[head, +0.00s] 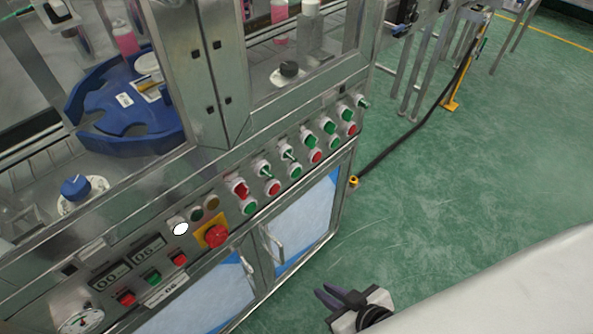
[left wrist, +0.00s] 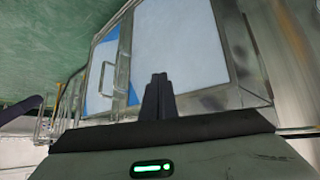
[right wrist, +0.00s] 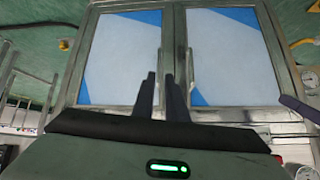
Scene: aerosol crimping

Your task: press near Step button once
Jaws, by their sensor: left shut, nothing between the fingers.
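The machine's control panel (head: 200,215) carries rows of red and green buttons and switches; their small labels are too blurred to read, so I cannot tell which one is the Step button. At its near end are a green button (head: 152,278) and two red buttons (head: 126,298) (head: 179,259) below two "00" displays (head: 148,250). My right gripper (head: 328,299) is empty, its fingers a little apart, out over the floor in front of the cabinet; its fingers also show in the right wrist view (right wrist: 160,77). My left gripper (left wrist: 158,78) is shut and empty in the left wrist view, outside the head view.
Cabinet doors (head: 300,225) with protruding handles (head: 272,245) lie below the panel. A red emergency stop (head: 215,236) on a yellow plate sits mid-panel. A gauge (head: 82,320) is at the near corner. A black cable (head: 410,138) crosses the otherwise open green floor.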

